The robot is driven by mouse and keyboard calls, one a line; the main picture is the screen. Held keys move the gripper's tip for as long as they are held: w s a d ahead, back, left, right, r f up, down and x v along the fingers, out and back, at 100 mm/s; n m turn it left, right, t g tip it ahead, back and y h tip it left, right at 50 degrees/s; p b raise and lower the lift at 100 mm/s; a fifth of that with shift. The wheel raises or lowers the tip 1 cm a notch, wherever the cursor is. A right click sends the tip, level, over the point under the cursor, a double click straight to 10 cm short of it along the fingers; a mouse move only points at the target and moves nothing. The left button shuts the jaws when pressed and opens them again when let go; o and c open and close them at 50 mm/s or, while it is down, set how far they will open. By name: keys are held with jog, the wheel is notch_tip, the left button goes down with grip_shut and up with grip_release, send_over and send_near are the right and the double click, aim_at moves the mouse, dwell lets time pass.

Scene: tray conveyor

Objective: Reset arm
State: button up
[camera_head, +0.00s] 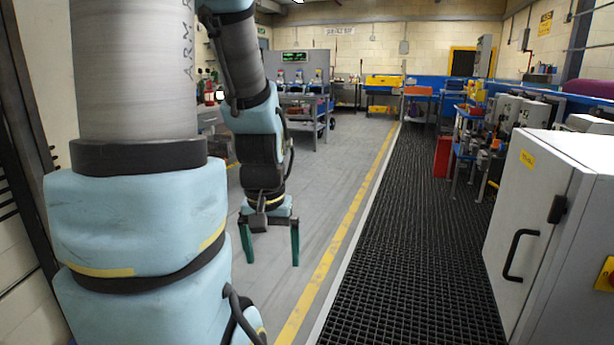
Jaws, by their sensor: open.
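My gripper (270,245) hangs at the end of my arm, left of the middle of the head view. It points down over the grey floor. Its two dark green fingers are spread wide apart, with only floor showing between them. Nothing is held in it. My arm comes down from the top of the view, and its large near links fill much of the left side and hide what is behind them.
A white cabinet (532,215) with a black handle stands close at the right. Black grating (405,250) runs beside a yellow floor line (335,245). Benches with equipment (475,135) stand along the right, and a metal workbench (303,100) behind my arm. The middle floor is clear.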

notch_tip(320, 180, up, 15)
jog(key=p, duration=1.2)
jog(key=shift+f, duration=0.2)
